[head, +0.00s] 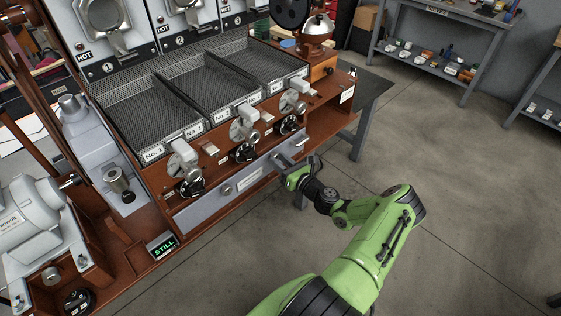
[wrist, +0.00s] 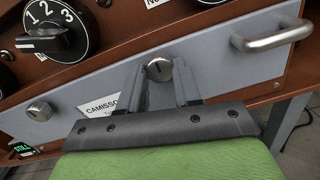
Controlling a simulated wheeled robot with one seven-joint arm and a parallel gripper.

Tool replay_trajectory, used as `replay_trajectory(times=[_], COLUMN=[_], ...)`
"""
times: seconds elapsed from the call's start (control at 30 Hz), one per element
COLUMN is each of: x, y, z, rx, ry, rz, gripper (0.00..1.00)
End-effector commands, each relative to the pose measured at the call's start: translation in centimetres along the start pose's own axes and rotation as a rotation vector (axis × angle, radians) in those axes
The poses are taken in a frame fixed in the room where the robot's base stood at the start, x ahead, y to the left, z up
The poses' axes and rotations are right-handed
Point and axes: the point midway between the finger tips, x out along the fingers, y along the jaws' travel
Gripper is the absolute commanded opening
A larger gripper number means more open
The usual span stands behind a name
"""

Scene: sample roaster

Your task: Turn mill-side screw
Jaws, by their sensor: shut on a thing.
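A grey front panel (head: 215,197) with a name label (wrist: 98,108) runs along the roaster's lower front. It carries two slotted round screws, a left one (wrist: 38,110) and a right one (wrist: 159,69). The right screw is on the side of the copper-domed mill (head: 317,30). My gripper (wrist: 161,80) is at the right screw, with one finger on each side of its head, shut on it. In the head view my gripper (head: 278,164) is at the panel's right part and hides that screw.
A bar handle (wrist: 275,36) sticks out of the panel to the right of my gripper. Black numbered dials (wrist: 55,38) sit above the panel. A green "STILL" display (head: 161,246) is at the lower left. The floor (head: 460,200) to the right is clear.

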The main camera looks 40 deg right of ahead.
Motion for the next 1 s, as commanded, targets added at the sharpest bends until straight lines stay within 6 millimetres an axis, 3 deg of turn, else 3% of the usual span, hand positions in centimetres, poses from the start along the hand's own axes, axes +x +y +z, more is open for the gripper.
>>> replay_trajectory(times=[0.2, 0.23, 0.4, 0.73, 0.87, 1.0], x=[0.0, 0.0, 0.0, -0.7, -3.4, -7.5], y=[0.0, 0.0, 0.0, -0.1, -0.1, -0.1], z=[-0.1, -0.1, -0.1, 0.0, 0.1, 0.1], rx=[0.001, 0.001, 0.0, 0.0, 0.003, 0.003], ry=[0.003, 0.003, 0.002, 0.001, 0.002, 0.003], rz=[-0.001, -0.001, 0.0, -0.002, -0.005, -0.006], gripper=[0.03, 0.34, 0.59, 0.59, 0.59, 0.59])
